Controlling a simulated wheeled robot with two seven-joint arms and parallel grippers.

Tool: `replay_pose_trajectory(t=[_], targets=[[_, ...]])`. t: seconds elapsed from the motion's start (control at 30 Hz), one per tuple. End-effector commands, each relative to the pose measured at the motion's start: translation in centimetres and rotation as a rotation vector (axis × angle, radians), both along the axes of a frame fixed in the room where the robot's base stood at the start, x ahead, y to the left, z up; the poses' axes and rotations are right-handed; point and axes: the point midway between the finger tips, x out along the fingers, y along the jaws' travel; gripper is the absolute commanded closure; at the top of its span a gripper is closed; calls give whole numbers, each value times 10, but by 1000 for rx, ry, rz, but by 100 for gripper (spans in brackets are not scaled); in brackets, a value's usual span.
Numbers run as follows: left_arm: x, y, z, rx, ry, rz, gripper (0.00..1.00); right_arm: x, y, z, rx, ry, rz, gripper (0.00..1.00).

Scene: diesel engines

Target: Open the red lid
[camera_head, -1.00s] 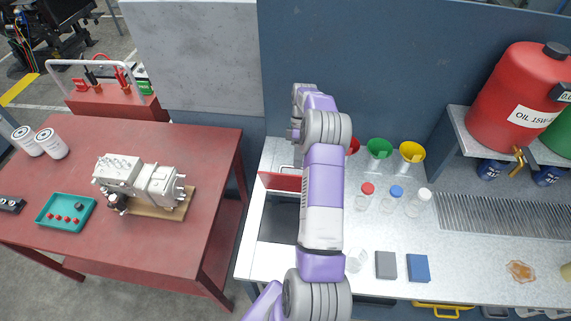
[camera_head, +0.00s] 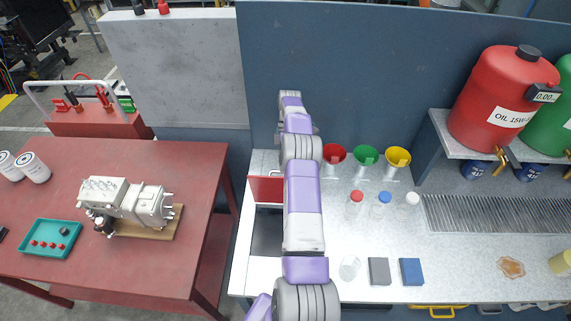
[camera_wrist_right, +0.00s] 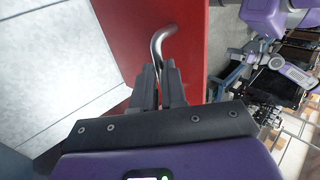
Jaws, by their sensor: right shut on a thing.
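The red lid (camera_head: 265,189) shows in the head view as a red panel at the far end of a dark rectangular opening (camera_head: 267,232) in the light bench. It appears raised, with the opening uncovered in front of it. My right arm hides its right part. In the right wrist view the lid (camera_wrist_right: 130,30) is a broad red surface with a bent silver handle (camera_wrist_right: 158,42). My right gripper (camera_wrist_right: 160,78) is shut on this handle, its dark fingers close together. The right gripper is hidden in the head view. My left gripper is not in view.
Red, green (camera_head: 366,156) and yellow (camera_head: 397,157) funnels and small capped bottles (camera_head: 384,204) stand right of my arm. Grey (camera_head: 379,271) and blue (camera_head: 411,271) blocks lie nearer. A red table (camera_head: 190,235) with an engine model (camera_head: 125,203) is at left.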

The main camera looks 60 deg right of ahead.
Motion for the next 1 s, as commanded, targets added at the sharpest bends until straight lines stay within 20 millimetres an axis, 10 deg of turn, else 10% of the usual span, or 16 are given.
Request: replay_pose_trajectory(t=[0.03,0.23,0.4,1.0], targets=[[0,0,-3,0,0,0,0,-5,-1,-27,-5,17,-4,100],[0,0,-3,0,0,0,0,-5,-1,-27,-5,18,-4,100],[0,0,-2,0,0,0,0,-4,0,-26,-5,15,-3,62],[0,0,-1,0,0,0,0,0,1,-20,-4,4,0,62]])
